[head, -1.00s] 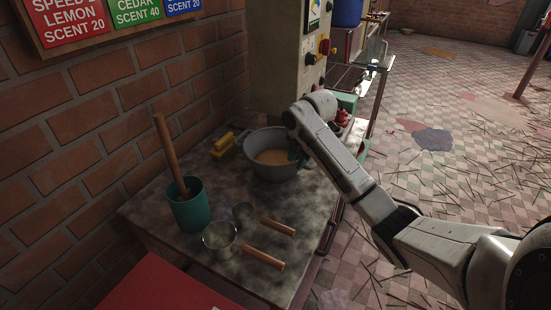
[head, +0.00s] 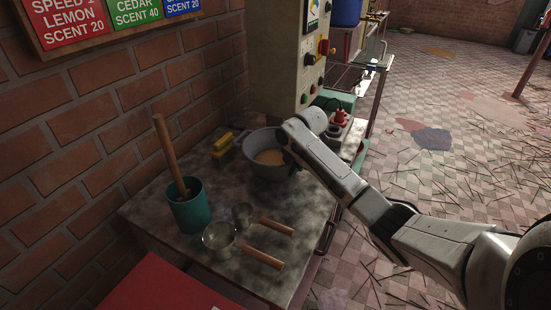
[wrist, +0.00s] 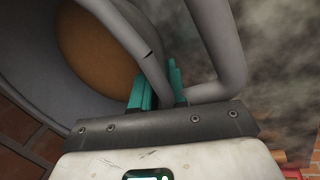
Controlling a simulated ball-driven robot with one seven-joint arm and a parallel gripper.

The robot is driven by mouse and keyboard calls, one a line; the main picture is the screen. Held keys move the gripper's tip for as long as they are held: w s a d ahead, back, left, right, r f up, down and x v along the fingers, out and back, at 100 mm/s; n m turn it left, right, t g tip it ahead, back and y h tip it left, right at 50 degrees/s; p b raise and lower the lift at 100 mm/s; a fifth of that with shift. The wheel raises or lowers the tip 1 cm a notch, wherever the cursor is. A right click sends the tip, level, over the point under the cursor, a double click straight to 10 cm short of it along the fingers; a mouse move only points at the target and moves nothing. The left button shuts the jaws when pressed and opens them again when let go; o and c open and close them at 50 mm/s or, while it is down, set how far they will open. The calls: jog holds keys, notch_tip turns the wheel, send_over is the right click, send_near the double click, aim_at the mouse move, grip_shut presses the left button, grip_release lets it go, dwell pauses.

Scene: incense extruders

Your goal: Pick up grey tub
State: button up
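The grey tub (head: 267,173) stands on the dark worktop below the control column, with orange-brown contents (head: 270,157) inside. My gripper (wrist: 158,88) is at the tub's right side. In the wrist view, its teal fingers sit close on either side of the tub's grey rim (wrist: 133,40), one inside and one outside. They appear shut on it. A grey loop handle (wrist: 222,40) curves beside the fingers. In the head view my wrist hides the fingertips and part of the tub's right side.
A teal cup (head: 188,208) with a wooden-handled tool stands front left. Two metal scoops (head: 219,237) (head: 243,213) lie in front of the tub. A yellow object (head: 223,143) is at its left, near the brick wall. A red-topped item (head: 341,118) is behind my wrist.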

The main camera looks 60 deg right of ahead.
grip_shut()
jog(key=shift+r, duration=0.1)
jog(key=shift+r, duration=0.4)
notch_tip(320, 180, up, 2)
jog(key=shift+r+b, duration=0.15)
jog(key=shift+b, duration=0.15)
jog(key=s+a+r+p, duration=0.2)
jog(key=s+r, duration=0.7)
jog(key=s, duration=0.5)
jog(key=shift+a+r+p, duration=0.15)
jog(key=shift+r+p, duration=0.2)
jog(key=shift+p, duration=0.35)
